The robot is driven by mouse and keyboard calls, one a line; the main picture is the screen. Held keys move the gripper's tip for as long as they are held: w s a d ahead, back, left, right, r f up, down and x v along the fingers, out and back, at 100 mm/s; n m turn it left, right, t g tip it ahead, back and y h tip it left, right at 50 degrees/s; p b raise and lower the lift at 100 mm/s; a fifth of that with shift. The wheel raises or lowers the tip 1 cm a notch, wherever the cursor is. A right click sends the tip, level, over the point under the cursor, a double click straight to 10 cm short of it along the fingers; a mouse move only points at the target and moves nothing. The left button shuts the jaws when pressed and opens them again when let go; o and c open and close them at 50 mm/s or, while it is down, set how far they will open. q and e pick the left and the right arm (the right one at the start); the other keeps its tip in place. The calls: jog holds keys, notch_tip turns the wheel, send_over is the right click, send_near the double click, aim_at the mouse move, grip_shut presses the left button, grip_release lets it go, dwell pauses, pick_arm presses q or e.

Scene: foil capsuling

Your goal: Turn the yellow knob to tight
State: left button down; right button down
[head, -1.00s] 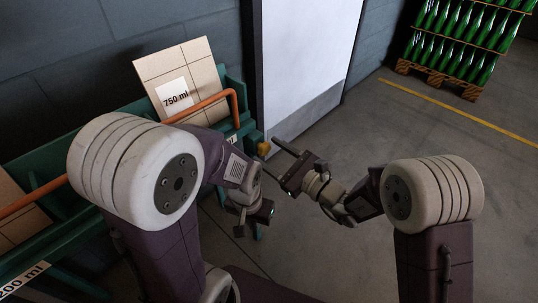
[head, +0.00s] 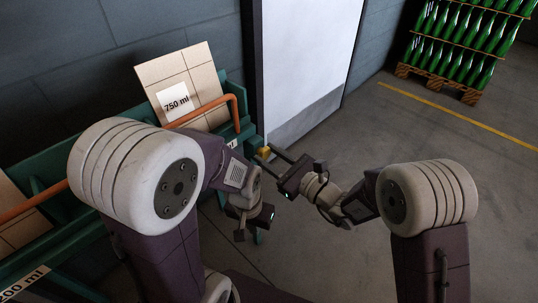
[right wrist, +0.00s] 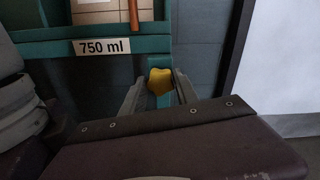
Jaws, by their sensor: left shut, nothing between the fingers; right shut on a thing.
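The yellow knob (head: 264,152) sits at the right end of the green rack, beside the 750 ml bay. In the right wrist view the knob (right wrist: 160,81) is lobed and lies between the two fingers of my right gripper (right wrist: 160,92). My right gripper (head: 268,154) is shut on the knob, coming from the right. My left gripper (head: 239,236) is low, in front of the rack, shut and empty, apart from the knob. Its fingertips are small and dark in the head view. No tight mark is readable in these frames.
The green rack (head: 45,185) carries a cardboard box (head: 150,72) behind an orange bar (head: 236,106) and a 750 ml label (right wrist: 103,47). A pale door (head: 306,65) is behind. A pallet of green bottles (head: 465,40) stands far right. Open floor lies between.

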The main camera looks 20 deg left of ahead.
jog(key=m+p, duration=0.2)
jog(key=m, duration=0.2)
jog(key=shift+r, duration=0.1)
jog(key=m+p, duration=0.3)
jog(key=m, duration=0.1)
jog(key=shift+m, duration=0.4)
jog(key=m+p, duration=0.3)
jog(key=m, duration=0.1)
jog(key=shift+m, duration=0.3)
jog(key=m+p, duration=0.4)
jog(key=m, duration=0.1)
jog(key=m+p, duration=0.2)
jog(key=m, duration=0.2)
jog(key=shift+p, duration=0.35)
jog(key=m+p, duration=0.2)
jog(key=m, duration=0.2)
jog(key=shift+m, duration=0.3)
jog(key=m+p, duration=0.2)
jog(key=m, duration=0.2)
jog(key=shift+f, duration=0.2)
jog(key=shift+m+p, duration=0.55)
jog(key=shift+m, duration=1.15)
jog(key=shift+f+m, duration=0.1)
jog(key=shift+m, duration=0.2)
